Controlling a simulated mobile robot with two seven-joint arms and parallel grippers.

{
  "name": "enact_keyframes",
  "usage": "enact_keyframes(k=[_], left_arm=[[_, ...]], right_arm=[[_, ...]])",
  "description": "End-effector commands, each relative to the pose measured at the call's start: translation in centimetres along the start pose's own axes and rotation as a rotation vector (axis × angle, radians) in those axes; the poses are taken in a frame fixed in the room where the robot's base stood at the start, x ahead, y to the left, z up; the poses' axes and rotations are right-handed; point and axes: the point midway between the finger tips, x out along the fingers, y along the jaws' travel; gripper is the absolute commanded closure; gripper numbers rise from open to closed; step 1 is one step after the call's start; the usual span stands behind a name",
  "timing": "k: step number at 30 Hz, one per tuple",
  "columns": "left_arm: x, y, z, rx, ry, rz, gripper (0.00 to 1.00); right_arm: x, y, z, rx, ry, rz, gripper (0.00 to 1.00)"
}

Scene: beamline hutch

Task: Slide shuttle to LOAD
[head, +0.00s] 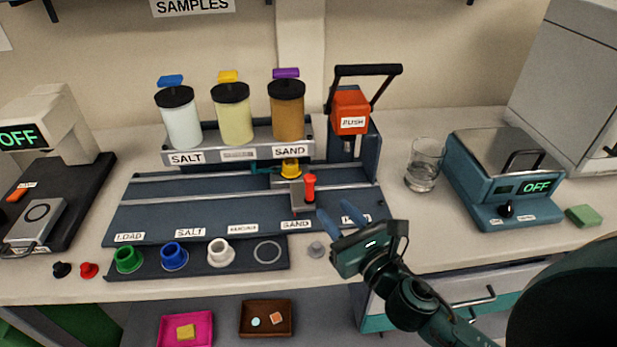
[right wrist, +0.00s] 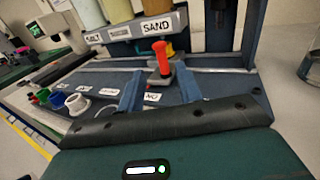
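The shuttle (head: 303,202) is a grey carriage with an upright red handle (head: 309,187). It sits on the blue rail track (head: 160,207) above the SAND label (head: 296,225), with a yellow cup (head: 291,168) just behind it. The LOAD label (head: 129,237) is at the track's far left end. My right gripper (head: 342,213) is open and empty, to the right of and in front of the handle. In the right wrist view the red handle (right wrist: 161,56) stands beyond and between the two spread blue fingers, apart from them. My left gripper is not in view.
Salt, yellow and sand jars (head: 286,110) stand behind the track. The red-headed press (head: 350,110) is at its right end, near a glass (head: 424,165). Green, blue and white cups (head: 219,252) sit in a front rack. The track left of the shuttle looks clear.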

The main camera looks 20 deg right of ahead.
Motion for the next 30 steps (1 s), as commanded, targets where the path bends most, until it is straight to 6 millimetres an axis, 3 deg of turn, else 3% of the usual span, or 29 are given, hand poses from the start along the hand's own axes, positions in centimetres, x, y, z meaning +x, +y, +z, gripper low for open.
enact_keyframes(k=[9,15,21,30], left_arm=[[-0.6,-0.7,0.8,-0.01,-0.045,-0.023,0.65],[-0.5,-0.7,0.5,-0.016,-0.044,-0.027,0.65],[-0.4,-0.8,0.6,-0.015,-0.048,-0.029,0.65],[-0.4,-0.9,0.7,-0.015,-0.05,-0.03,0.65]], right_arm=[[6.5,-0.1,0.3,0.004,-0.002,-0.003,0.65],[9.5,0.0,0.1,0.005,0.0,-0.001,0.65],[10.7,0.0,0.0,0.005,0.001,-0.001,0.65],[10.8,0.0,0.0,0.005,0.002,-0.001,0.68]])
